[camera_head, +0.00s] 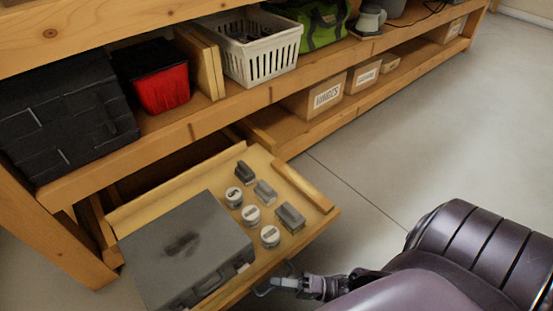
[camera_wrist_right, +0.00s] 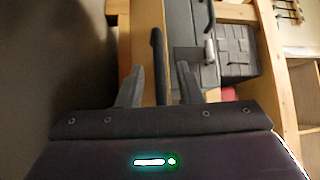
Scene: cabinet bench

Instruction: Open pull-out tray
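The wooden pull-out tray (camera_head: 325,212) stands out from under the bench's lower shelf, well extended. It holds a grey case (camera_head: 190,250), round white-topped containers (camera_head: 252,214) and small dark blocks (camera_head: 290,216). My right gripper (camera_head: 281,283) is at the tray's front edge, by its handle (camera_head: 268,290). In the right wrist view, the dark handle bar (camera_wrist_right: 158,60) lies between the two spread fingers (camera_wrist_right: 160,72), with gaps showing on both sides. The gripper looks open around the bar. My left gripper is not in view.
The shelf above holds a black woven box (camera_head: 65,115), a red bin (camera_head: 160,88), a white basket (camera_head: 262,62) and a green bag (camera_head: 320,25). Labelled cardboard boxes (camera_head: 322,97) sit lower right. The floor (camera_head: 400,150) right of the tray is clear.

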